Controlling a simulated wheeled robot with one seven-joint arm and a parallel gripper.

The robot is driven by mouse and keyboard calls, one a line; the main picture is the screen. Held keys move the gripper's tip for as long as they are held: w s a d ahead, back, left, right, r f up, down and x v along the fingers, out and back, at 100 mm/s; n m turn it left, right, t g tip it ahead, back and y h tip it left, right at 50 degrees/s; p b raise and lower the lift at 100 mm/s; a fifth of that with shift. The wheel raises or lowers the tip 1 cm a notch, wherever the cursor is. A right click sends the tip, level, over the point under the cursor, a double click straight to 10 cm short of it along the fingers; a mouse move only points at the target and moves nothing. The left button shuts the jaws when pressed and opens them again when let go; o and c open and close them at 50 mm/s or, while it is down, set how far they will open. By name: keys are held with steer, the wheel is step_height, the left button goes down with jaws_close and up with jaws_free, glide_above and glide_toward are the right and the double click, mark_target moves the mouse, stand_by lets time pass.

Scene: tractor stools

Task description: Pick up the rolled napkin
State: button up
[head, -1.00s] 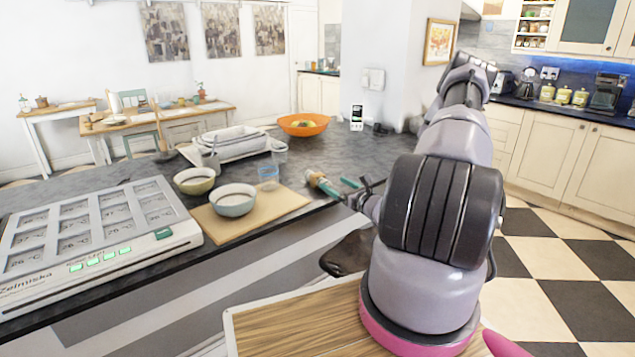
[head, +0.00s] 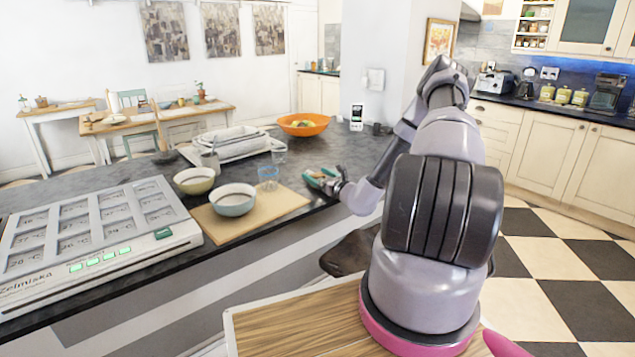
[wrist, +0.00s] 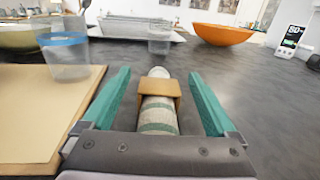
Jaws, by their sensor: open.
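The rolled napkin (wrist: 158,116) is a pale roll with green-grey stripes and a tan ring around it. It lies on the dark countertop, pointing away from me in the wrist view. My gripper (wrist: 159,88) is open, with one teal finger on each side of the napkin and a gap on both sides. The near end of the roll is hidden behind the gripper's palm. In the head view my gripper (head: 318,178) is low at the counter's edge, and the napkin there is mostly hidden by it.
A cutting board (wrist: 35,115) with a bowl (head: 233,200) lies left of my gripper. A clear cup with a blue rim (wrist: 66,58) stands at its corner. An orange bowl (wrist: 222,34) and a white dish rack (wrist: 135,27) are farther back. The counter right of the napkin is clear.

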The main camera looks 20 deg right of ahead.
steer(key=c, duration=1.4)
steer(key=shift+r, duration=0.1)
steer(key=shift+c, duration=0.2)
